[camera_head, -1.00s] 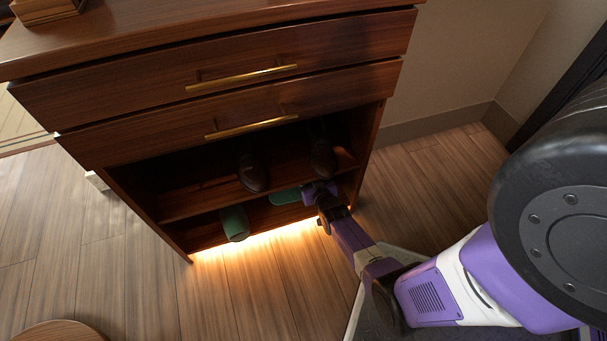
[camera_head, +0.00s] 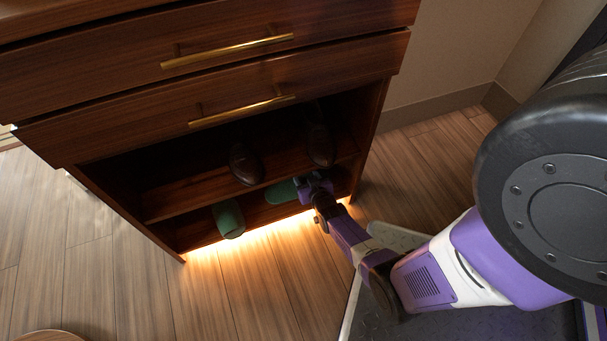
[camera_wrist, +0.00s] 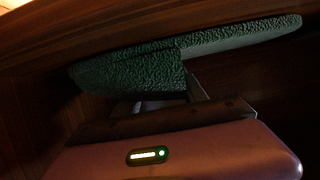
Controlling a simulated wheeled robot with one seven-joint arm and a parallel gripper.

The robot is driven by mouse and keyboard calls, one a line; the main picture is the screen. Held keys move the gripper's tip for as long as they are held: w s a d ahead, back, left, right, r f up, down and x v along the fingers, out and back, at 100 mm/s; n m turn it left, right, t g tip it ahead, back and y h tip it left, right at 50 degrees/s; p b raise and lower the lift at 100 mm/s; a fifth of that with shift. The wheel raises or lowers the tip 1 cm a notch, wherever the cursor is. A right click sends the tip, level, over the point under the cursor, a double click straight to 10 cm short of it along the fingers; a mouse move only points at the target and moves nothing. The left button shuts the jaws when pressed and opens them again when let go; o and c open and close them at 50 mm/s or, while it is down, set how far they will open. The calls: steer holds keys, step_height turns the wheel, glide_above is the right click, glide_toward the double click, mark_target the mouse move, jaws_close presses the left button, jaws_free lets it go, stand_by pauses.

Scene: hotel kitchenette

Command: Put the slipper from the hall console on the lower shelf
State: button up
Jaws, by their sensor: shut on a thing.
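A green slipper (camera_head: 281,192) is at the lower shelf opening of the wooden console, held by my gripper (camera_head: 306,188). In the wrist view the slipper (camera_wrist: 130,76) lies across the jaws, its textured green upper nearest them and its sole reaching to the right. My gripper (camera_wrist: 165,100) is shut on it; the fingertips are mostly hidden by the slipper. A second green slipper (camera_head: 229,218) rests on the lower shelf (camera_head: 262,212), left of the held one. Whether the held slipper touches the shelf board I cannot tell.
Two dark shoes (camera_head: 245,163) (camera_head: 320,146) stand on the upper shelf just above. Two drawers with brass handles (camera_head: 228,51) (camera_head: 243,111) are above them. The console's right side panel (camera_head: 372,130) is close to my gripper. A light glows beneath the console.

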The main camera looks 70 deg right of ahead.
steer(key=shift+f, duration=0.1)
steer(key=o, duration=1.4)
steer(key=shift+c, duration=0.2)
steer(key=shift+s+a+r, duration=0.1)
steer(key=shift+r, duration=0.2)
steer(key=s+a+r+n+t+y+p, duration=0.1)
steer(key=s+a+r+n+p, duration=0.1)
steer(key=s+a+r, duration=0.35)
steer(key=s+a+r+n+t+y+p, duration=0.1)
steer(key=s+a+r+t+y+p, duration=0.15)
steer(key=a+r, duration=0.6)
steer(key=s+a+r+n+t+y+p, duration=0.1)
steer(key=s+a+r+n+p, duration=0.15)
steer(key=a, duration=0.85)
steer(key=s+a+r+n+y, duration=0.1)
steer(key=a+r, duration=0.3)
steer(key=r, duration=0.5)
steer(key=s+a+r+n+t+y, duration=0.1)
steer(key=s+a+r+n+y, duration=0.1)
steer(key=r, duration=0.6)
steer(key=s+a+r+n+y, duration=0.1)
steer(key=s+a+r+y, duration=0.1)
steer(key=a+r, duration=0.4)
step_height(320, 180, up, 4)
steer(key=shift+a+f+y, duration=0.2)
steer(key=shift+a+y, duration=0.05)
steer(key=shift+y, duration=0.2)
